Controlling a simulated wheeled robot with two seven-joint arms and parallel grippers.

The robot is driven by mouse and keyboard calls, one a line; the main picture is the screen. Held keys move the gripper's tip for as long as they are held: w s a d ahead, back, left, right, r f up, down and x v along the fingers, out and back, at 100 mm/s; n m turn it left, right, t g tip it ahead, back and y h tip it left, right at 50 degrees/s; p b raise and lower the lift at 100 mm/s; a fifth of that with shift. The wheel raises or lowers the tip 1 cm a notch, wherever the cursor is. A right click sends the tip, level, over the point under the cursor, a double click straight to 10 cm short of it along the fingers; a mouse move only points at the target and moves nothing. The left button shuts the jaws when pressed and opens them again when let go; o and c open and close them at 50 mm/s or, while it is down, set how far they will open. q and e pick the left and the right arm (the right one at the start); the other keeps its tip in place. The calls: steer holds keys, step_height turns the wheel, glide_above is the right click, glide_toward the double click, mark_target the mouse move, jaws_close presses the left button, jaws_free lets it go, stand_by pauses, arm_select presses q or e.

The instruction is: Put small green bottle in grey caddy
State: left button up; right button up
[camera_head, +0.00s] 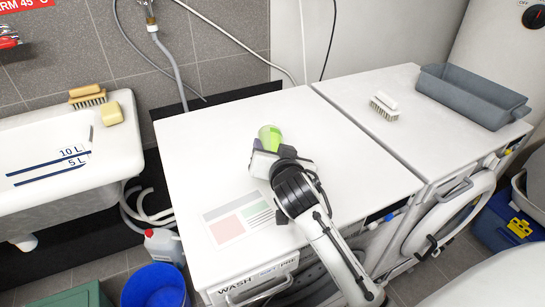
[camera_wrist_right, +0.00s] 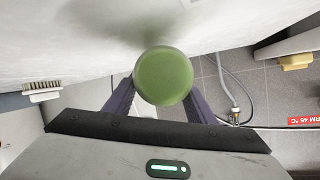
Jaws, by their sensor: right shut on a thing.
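The small green bottle (camera_head: 270,136) is over the left washing machine's white top in the head view. In the right wrist view its round green end (camera_wrist_right: 164,76) faces the camera between the two fingers. My right gripper (camera_head: 262,150) is shut on the bottle; the wrist partly hides the grip. Whether the bottle touches the top is hard to tell. The grey caddy (camera_head: 473,92) is a long open tray on the right machine's top, at the back right, apart from the gripper. My left gripper is not in view.
A white-handled brush (camera_head: 384,106) lies left of the caddy on the right machine. A printed sheet (camera_head: 238,218) lies on the left machine's front. A sink (camera_head: 60,165) with a brush and sponge stands left. The left machine's back left is clear.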

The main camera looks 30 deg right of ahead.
steer(key=shift+f, duration=1.25)
steer(key=shift+f, duration=0.2)
steer(key=o, duration=1.2)
